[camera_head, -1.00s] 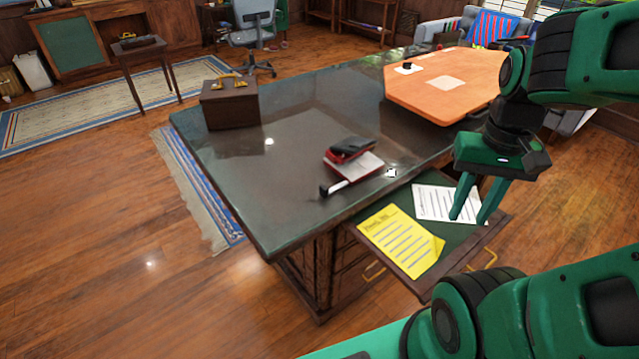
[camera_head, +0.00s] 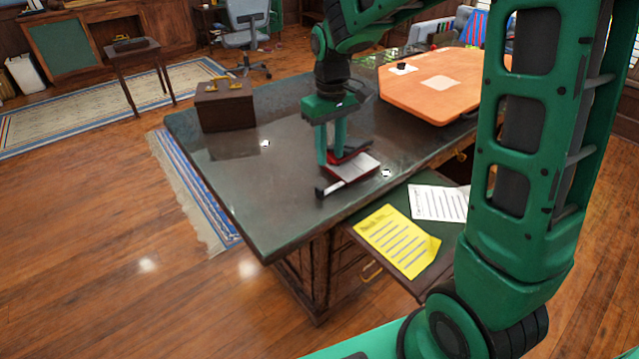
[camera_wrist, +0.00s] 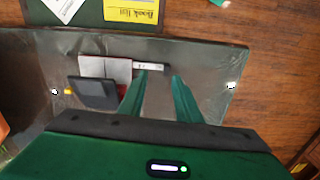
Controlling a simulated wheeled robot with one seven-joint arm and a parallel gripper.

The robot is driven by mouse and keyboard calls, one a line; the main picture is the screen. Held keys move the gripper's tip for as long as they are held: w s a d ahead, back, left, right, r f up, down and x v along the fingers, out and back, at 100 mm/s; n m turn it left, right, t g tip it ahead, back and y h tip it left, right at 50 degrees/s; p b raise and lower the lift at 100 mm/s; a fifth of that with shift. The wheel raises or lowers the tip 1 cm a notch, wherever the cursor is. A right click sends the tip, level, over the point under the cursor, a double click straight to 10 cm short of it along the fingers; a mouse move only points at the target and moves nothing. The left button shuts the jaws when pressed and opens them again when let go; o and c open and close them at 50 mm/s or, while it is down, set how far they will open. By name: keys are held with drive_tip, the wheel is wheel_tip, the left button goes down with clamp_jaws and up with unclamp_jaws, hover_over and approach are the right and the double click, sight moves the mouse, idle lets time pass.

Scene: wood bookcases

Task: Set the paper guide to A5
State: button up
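A red hole punch (camera_head: 352,168) with a black lever sits on the dark desk top (camera_head: 260,185). It also shows in the wrist view (camera_wrist: 105,68). Its paper guide (camera_head: 333,188) sticks out to the left in the head view, with a pale marked strip and a black end; the size marks are too small to read. In the wrist view the guide (camera_wrist: 152,67) lies just beyond my fingertips. My gripper (camera_head: 330,160) is open and empty, pointing down over the desk. It partly hides the punch's lever in the head view. In the wrist view the fingers (camera_wrist: 160,76) are apart near the guide's black end.
A yellow sheet (camera_head: 398,240) and a white sheet (camera_head: 440,203) lie on the pulled-out drawer below the desk edge. A brown box (camera_head: 226,108) stands at the desk's far left. An orange board (camera_head: 445,88) lies at the back right. The desk's left part is clear.

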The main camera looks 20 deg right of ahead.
sight(319, 187)
drive_tip(key=shift+n, duration=0.3)
drive_tip(key=f, duration=0.4)
drive_tip(key=w+a+f, duration=0.1)
drive_tip(key=f, duration=0.3)
drive_tip(key=a+f, duration=0.1)
drive_tip(key=f, duration=0.2)
drive_tip(key=shift+w+a+f, duration=0.1)
drive_tip(key=shift+w+f, duration=0.15)
drive_tip(key=shift+f, duration=0.15)
drive_tip(key=shift+c, duration=0.7)
clamp_jaws()
